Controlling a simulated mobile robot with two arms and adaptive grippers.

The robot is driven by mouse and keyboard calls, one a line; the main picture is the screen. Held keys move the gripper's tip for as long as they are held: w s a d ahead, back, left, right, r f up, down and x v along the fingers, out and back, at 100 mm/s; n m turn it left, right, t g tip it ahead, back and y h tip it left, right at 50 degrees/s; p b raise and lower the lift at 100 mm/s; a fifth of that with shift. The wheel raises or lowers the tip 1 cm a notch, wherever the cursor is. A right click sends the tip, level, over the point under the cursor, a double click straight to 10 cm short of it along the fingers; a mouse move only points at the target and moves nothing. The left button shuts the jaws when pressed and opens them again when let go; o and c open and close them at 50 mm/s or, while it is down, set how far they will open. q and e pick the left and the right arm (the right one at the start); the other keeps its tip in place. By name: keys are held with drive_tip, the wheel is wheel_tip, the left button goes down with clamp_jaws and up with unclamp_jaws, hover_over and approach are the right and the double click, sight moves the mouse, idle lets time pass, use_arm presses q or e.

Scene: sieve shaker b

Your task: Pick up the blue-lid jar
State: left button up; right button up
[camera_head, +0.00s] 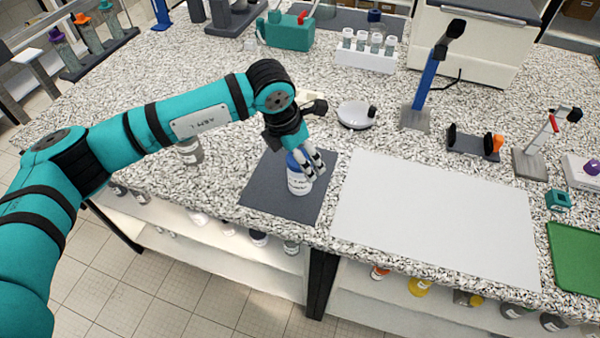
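The blue-lid jar (299,183) is white with a dark label and stands upright on a dark grey mat (262,193) near the bench's front edge. My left gripper (312,172) comes down over the jar from above. Its fingers are at the jar's lid and upper right side and partly hide the lid. I cannot tell whether they are closed on the jar or only beside it. My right gripper is not in view.
A large white sheet (430,215) lies right of the mat. A white dish (354,115), a blue stand (424,85) and a dark cradle (472,143) stand behind. A grey jar (189,151) is behind my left arm. A green mat (577,260) lies far right.

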use_arm(q)
drive_tip(key=p+x, duration=0.1)
drive_tip(key=x, duration=0.2)
drive_tip(key=shift+d+f+p, duration=0.15)
drive_tip(key=shift+f+p, duration=0.15)
drive_tip(key=shift+p, duration=0.05)
drive_tip(key=shift+d+f, duration=0.1)
drive_tip(key=shift+f, duration=0.25)
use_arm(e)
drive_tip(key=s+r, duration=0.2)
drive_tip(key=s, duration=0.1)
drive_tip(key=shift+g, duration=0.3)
use_arm(q)
drive_tip(key=shift+c, duration=0.4)
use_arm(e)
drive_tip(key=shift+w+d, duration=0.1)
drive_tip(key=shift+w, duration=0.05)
use_arm(q)
drive_tip(key=c, duration=1.2)
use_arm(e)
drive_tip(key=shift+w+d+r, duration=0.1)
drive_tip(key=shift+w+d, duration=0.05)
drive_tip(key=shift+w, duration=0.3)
